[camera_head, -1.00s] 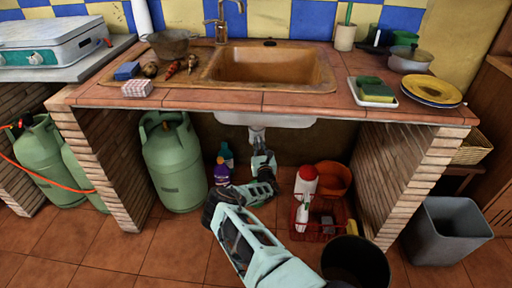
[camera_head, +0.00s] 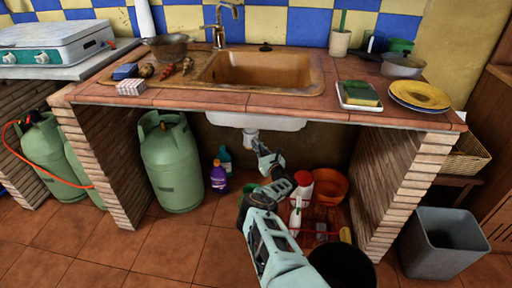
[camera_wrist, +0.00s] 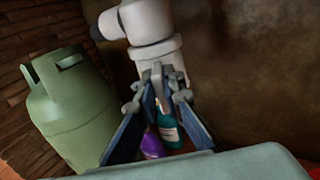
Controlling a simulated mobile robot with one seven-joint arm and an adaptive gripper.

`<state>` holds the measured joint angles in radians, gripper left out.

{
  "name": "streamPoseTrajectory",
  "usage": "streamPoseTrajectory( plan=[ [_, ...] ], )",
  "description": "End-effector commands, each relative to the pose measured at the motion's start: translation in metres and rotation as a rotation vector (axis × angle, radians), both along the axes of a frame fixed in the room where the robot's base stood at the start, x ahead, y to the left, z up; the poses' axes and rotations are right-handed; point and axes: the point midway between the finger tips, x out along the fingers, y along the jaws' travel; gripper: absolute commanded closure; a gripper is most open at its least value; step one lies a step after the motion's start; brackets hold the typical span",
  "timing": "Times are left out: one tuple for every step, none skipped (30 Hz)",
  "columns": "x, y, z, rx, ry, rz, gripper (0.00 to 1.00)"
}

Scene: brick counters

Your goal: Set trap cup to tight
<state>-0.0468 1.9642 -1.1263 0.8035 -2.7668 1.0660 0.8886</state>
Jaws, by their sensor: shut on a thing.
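The trap cup (camera_wrist: 152,52) is a white plastic collar and cup on the white drain pipe (camera_wrist: 148,18), in the upper middle of the wrist view. In the head view the white trap (camera_head: 251,137) hangs under the sink basin. My gripper (camera_wrist: 158,88) is just below the cup, its two blue-grey fingers angled together and shut on the narrow lower part of the trap cup. In the head view my gripper (camera_head: 258,149) reaches up to the trap from below. The exact contact is partly hidden by the fingers.
A green gas cylinder (camera_head: 171,165) stands left of the trap. Purple (camera_head: 219,177) and teal (camera_head: 225,158) bottles stand behind on the floor. A red basket (camera_head: 318,222) with bottles, an orange bucket (camera_head: 330,185) and a dark bin (camera_head: 342,268) are at right. Brick pillars flank the space.

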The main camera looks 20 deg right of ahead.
Motion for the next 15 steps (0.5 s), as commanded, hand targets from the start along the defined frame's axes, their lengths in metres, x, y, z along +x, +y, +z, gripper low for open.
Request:
streamPoseTrajectory(
  plan=[
    [-0.0010, -0.0030, -0.0021, 0.000, 0.003, 0.004, 1.00],
    [-0.0009, -0.0033, -0.0020, 0.000, 0.002, 0.008, 1.00],
    [-0.0009, -0.0039, -0.0019, 0.000, 0.002, 0.012, 1.00],
    [-0.0010, -0.0042, -0.0019, 0.000, 0.002, 0.015, 1.00],
    [-0.0009, -0.0044, -0.0019, 0.000, 0.002, 0.018, 1.00],
    [-0.0008, -0.0045, -0.0018, 0.000, 0.002, 0.022, 1.00],
    [-0.0007, -0.0044, -0.0018, 0.000, 0.002, 0.024, 1.00],
    [-0.0007, -0.0043, -0.0018, 0.000, 0.003, 0.026, 1.00],
    [-0.0006, -0.0042, -0.0017, 0.000, 0.003, 0.028, 1.00],
    [-0.0006, -0.0042, -0.0017, 0.000, 0.003, 0.029, 1.00],
    [-0.0005, -0.0042, -0.0016, 0.000, 0.003, 0.029, 1.00],
    [-0.0005, -0.0042, -0.0016, 0.000, 0.003, 0.030, 1.00],
    [-0.0005, -0.0042, -0.0015, 0.000, 0.003, 0.030, 1.00],
    [-0.0004, -0.0042, -0.0015, 0.000, 0.003, 0.030, 1.00],
    [-0.0004, -0.0042, -0.0015, 0.000, 0.003, 0.030, 1.00]
  ],
)
